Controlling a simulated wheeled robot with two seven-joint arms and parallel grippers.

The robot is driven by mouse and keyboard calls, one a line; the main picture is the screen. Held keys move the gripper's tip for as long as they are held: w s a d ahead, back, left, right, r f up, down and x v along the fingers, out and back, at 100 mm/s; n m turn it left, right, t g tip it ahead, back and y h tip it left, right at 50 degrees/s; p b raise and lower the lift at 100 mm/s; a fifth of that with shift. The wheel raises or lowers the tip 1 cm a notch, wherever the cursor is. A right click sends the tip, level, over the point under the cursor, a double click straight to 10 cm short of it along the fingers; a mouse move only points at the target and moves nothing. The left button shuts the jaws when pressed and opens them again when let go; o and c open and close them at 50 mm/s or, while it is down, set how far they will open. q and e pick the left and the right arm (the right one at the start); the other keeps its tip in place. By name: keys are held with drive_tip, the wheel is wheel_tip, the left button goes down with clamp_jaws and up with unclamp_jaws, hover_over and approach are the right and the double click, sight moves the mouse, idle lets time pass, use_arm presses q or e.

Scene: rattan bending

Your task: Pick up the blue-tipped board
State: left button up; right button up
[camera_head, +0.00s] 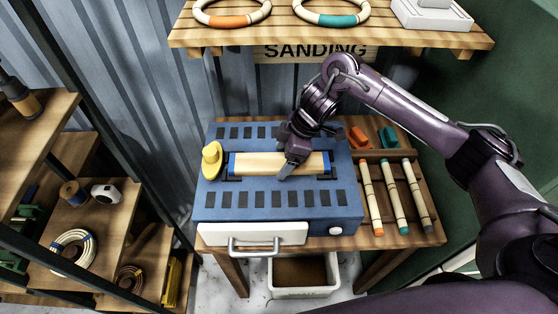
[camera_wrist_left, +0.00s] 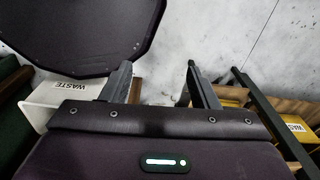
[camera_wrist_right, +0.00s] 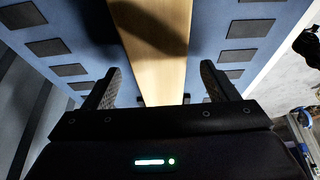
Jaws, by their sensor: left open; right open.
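The blue-tipped board (camera_head: 255,163) is a pale wooden strip with blue ends. It lies flat across the middle of the blue sanding machine (camera_head: 345,200). My right gripper (camera_head: 289,169) is over the board, right of its middle. In the right wrist view the board (camera_wrist_right: 164,55) runs between the two open fingers of my right gripper (camera_wrist_right: 168,85), and a shadow falls on it. I cannot tell whether the fingers touch it. My left gripper (camera_wrist_left: 160,82) is open and empty in the left wrist view, away from the board; it does not show in the head view.
A yellow knob (camera_head: 211,160) stands at the board's left end. Rattan sticks (camera_head: 394,198) and small orange and teal blocks (camera_head: 388,137) lie on the table's right. A shelf (camera_head: 385,38) with rings is above. A white waste bin (camera_head: 303,291) stands below.

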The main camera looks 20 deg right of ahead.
drive_tip(key=shift+w+a+f, duration=0.1)
drive_tip(key=shift+a+f, duration=0.15)
drive_tip(key=shift+f, duration=0.35)
drive_tip(key=c, duration=0.9)
drive_tip(key=shift+c, duration=1.1)
use_arm(q)
drive_tip(key=shift+w+r, duration=0.3)
drive_tip(key=shift+w, duration=0.5)
use_arm(e)
drive_tip(key=shift+c, duration=0.4)
drive_tip(key=shift+w+r, duration=0.1)
drive_tip(key=shift+r, duration=0.05)
